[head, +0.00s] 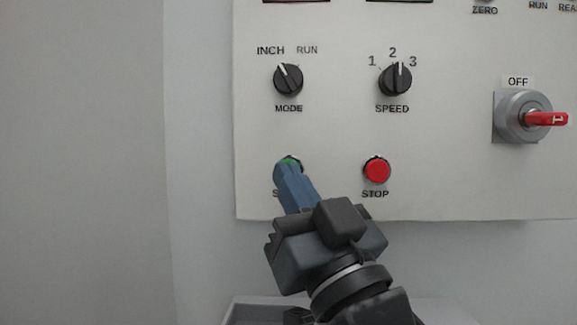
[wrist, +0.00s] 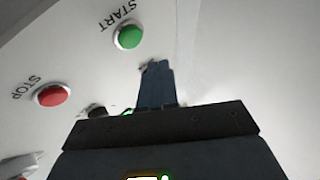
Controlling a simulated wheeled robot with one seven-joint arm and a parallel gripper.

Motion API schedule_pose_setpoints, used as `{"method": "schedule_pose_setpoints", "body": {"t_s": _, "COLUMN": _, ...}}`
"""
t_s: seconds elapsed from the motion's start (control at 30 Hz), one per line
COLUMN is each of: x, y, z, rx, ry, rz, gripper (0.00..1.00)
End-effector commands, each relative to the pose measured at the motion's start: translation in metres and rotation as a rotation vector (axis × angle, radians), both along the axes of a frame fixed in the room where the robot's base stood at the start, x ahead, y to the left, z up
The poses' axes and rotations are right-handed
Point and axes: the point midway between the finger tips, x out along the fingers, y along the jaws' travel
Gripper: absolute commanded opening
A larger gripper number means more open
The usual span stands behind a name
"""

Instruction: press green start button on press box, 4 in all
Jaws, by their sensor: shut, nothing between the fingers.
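The green start button (head: 291,160) is on the white press box panel (head: 330,140), mostly hidden behind my fingertips in the head view. The whole button (wrist: 128,36) shows in the wrist view, under the word START. My gripper (head: 287,174) is shut and empty, its blue-grey fingers pointing at the panel in front of the button. In the wrist view the fingertips (wrist: 156,66) show just below and right of the button, with a small space in the picture between them. I cannot tell whether they touch the panel.
The red STOP button (head: 377,170) is right of the start button. The MODE knob (head: 288,79) and SPEED knob (head: 395,79) are above. A grey rotary switch with a red handle (head: 545,119), under an OFF label, is at the right. A grey tray edge (head: 240,303) shows below.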

Motion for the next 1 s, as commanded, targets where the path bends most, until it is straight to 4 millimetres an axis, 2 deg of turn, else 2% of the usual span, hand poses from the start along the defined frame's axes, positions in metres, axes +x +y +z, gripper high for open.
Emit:
{"method": "schedule_pose_setpoints", "body": {"t_s": 0.2, "x": -0.02, "y": 0.001, "z": 0.001, "rx": 0.0, "ry": 0.0, "rz": 0.001, "gripper": 0.0}}
{"method": "schedule_pose_setpoints", "body": {"t_s": 0.33, "x": -0.026, "y": 0.001, "z": 0.0, "rx": 0.0, "ry": 0.001, "rz": 0.0, "gripper": 0.0}}
{"method": "schedule_pose_setpoints", "body": {"t_s": 1.0, "x": -0.027, "y": 0.001, "z": 0.0, "rx": 0.0, "ry": 0.0, "rz": 0.0, "gripper": 0.0}}
